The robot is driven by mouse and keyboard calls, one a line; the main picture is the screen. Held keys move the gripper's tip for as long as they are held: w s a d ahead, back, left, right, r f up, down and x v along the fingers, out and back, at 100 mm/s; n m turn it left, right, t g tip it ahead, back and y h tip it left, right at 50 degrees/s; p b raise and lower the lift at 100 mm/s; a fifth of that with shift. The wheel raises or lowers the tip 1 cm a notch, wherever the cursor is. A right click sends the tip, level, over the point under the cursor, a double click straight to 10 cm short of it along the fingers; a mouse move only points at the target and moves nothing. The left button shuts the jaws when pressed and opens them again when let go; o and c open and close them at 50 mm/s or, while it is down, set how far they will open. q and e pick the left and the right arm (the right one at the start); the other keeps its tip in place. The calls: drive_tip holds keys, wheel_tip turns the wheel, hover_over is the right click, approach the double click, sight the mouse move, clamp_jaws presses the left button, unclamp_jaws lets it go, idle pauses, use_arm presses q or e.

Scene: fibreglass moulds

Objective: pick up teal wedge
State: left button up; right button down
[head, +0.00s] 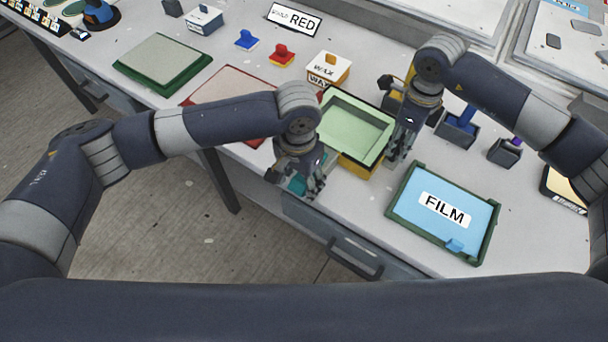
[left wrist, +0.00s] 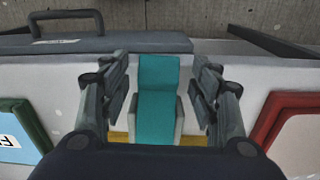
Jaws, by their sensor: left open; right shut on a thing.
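The teal wedge (left wrist: 158,98) stands between the spread fingers of my left gripper (left wrist: 160,110) in the left wrist view, with grey sides of a holder along its lower part. In the head view the teal wedge (head: 297,185) shows only partly beside my left gripper (head: 312,190), at the table's front edge. My left gripper is open, with a gap on each side of the wedge. My right gripper (head: 393,160) is shut at the right rim of the pale green mould (head: 350,122), which sits over a yellow base.
A blue FILM tray (head: 443,210) with a green frame lies right of the mould. A red-framed panel (head: 225,85) is behind my left arm, and a green-framed panel (head: 163,60) further left. A WAX box (head: 328,69) and blue holder (head: 457,128) stand behind. A drawer handle (head: 355,258) juts out below.

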sight(299, 181)
use_arm(q)
drive_tip(key=c, duration=1.2)
drive_tip(key=shift+c, duration=0.2)
wheel_tip(299, 181, up, 9)
drive_tip(key=shift+r, duration=0.1)
drive_tip(key=shift+s+d+f+g+y, duration=0.1)
drive_tip(key=shift+s+f+g+y, duration=0.1)
drive_tip(key=shift+f+g+y, duration=1.3)
drive_tip(key=shift+f+g, duration=0.3)
drive_tip(key=shift+f, duration=0.05)
drive_tip(key=shift+f+g+y, duration=0.1)
drive_tip(key=shift+g+y, duration=0.4)
drive_tip(key=shift+g, duration=0.1)
drive_tip(key=shift+w+g+y, duration=0.15)
drive_tip(key=shift+g+y, duration=0.25)
drive_tip(key=shift+g, duration=0.4)
